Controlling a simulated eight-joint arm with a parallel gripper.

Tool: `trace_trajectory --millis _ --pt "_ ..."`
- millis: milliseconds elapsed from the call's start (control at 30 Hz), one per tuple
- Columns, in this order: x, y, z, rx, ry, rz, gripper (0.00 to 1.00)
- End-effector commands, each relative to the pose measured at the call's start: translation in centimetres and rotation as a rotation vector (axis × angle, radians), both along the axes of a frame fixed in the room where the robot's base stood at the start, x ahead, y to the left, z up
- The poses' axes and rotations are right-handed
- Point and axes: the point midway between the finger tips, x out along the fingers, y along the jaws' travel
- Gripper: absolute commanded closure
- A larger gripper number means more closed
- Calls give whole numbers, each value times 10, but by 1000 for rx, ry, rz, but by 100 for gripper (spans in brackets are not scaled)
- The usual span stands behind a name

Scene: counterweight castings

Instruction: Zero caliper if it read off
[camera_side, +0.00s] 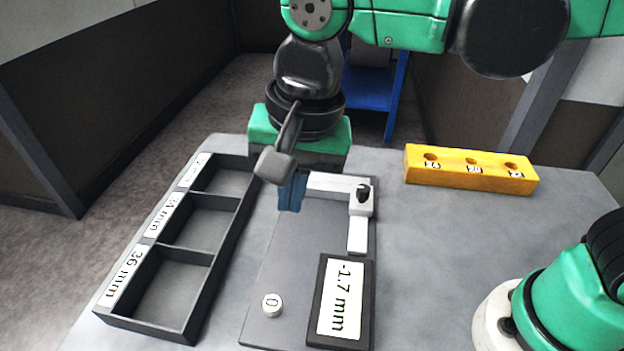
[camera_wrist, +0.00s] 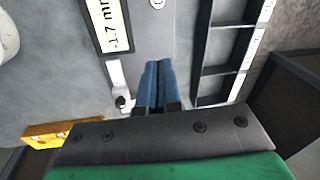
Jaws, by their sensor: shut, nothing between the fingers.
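The caliper (camera_side: 358,205) lies on a dark grey plate (camera_side: 285,250), a light bar with a sliding jaw block and a dark knob; its far left part is hidden behind my gripper. It also shows in the wrist view (camera_wrist: 119,85). The black-framed display (camera_side: 341,300) on the plate reads -1.7 mm. A round button marked 0 (camera_side: 271,304) sits on the plate left of the display. My gripper (camera_side: 291,207) points down above the plate, near the caliper's left side, its blue fingers shut and empty. The fingers also show in the wrist view (camera_wrist: 158,66).
A black tray (camera_side: 195,325) with three empty compartments stands at the left, its labels including 34 mm and 36 mm. A yellow block (camera_side: 470,170) with three holes and labels lies at the back right. The grey table is clear between the plate and the green and white machine part at right.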

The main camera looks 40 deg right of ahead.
Motion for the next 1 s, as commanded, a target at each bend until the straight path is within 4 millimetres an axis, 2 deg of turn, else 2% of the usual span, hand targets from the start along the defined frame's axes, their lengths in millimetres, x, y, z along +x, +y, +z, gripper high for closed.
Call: trace_trajectory --millis 33,100,200,667,833,1000 --pt "-5 13 0 -8 25 -26 100" --pt "-11 24 1 -19 54 -70 100" --pt "-16 33 0 -32 76 -111 100" --pt "-17 36 -2 -34 83 -131 100" --pt "-16 37 -18 -34 83 -130 100" --pt "-15 38 -48 -34 83 -130 100"
